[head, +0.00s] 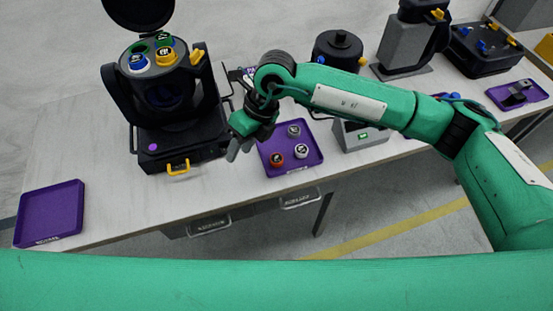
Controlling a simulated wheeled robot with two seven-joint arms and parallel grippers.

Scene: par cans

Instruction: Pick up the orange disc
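The orange disc (277,159), more red-orange in colour, lies in the front left part of a purple tray (313,157) on the table. Two grey-white discs, one behind (293,130) and one to the right (301,150), share that tray. My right gripper (238,150) points down just left of the tray, beside the orange disc and apart from it in the picture. Nothing shows between its fingers, and their gap is not clear from this angle. My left gripper is out of view.
A black par can (170,95) with blue, yellow and green discs on top stands left of the gripper. An empty purple tray (50,213) lies at the far left. A grey device (362,137) stands right of the disc tray. Bare table lies between the left tray and the par can.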

